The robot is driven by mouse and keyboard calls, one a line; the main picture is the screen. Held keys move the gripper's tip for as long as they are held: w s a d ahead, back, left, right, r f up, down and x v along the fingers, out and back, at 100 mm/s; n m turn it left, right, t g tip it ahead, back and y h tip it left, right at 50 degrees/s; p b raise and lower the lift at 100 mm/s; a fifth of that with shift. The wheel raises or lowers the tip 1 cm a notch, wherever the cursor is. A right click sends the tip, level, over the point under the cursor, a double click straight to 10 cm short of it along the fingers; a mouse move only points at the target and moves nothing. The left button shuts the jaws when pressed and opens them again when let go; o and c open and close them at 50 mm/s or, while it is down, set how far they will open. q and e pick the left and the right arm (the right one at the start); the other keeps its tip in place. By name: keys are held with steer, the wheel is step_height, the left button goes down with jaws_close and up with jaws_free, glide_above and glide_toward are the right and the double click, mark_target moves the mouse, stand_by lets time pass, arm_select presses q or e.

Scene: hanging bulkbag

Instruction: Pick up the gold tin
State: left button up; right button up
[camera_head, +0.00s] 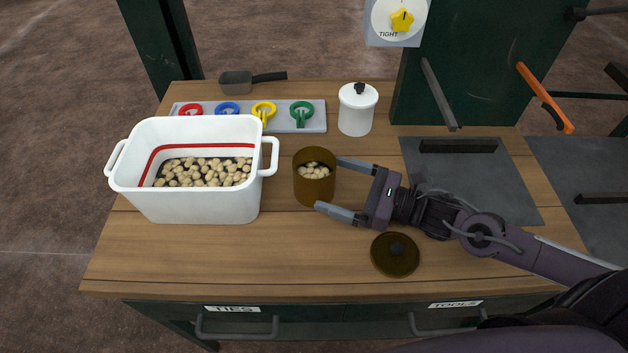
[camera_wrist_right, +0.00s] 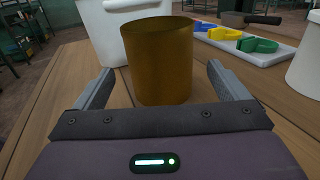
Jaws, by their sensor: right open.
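The gold tin (camera_head: 313,189) is a brown-gold open cylinder with pale round pieces inside. It stands upright on the wooden table, just right of the white tub. My right gripper (camera_head: 327,184) is open, coming from the right, with one finger behind the tin and one in front of it. In the right wrist view the tin (camera_wrist_right: 160,62) stands ahead, between and slightly beyond the open fingers (camera_wrist_right: 160,86). I cannot see clear contact. My left gripper is not in view.
The white tub (camera_head: 205,213) with pale pieces stands close left of the tin. A white lidded canister (camera_head: 358,112), a tray (camera_head: 318,122) of coloured clips and a scoop (camera_head: 236,83) are behind. A dark mat (camera_head: 470,180) lies right. The front left table is clear.

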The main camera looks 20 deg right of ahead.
mark_target(314, 175)
steer(key=shift+x, duration=2.75)
steer(key=c, duration=1.4)
steer(key=shift+r, duration=0.1)
steer(key=shift+r, duration=0.15)
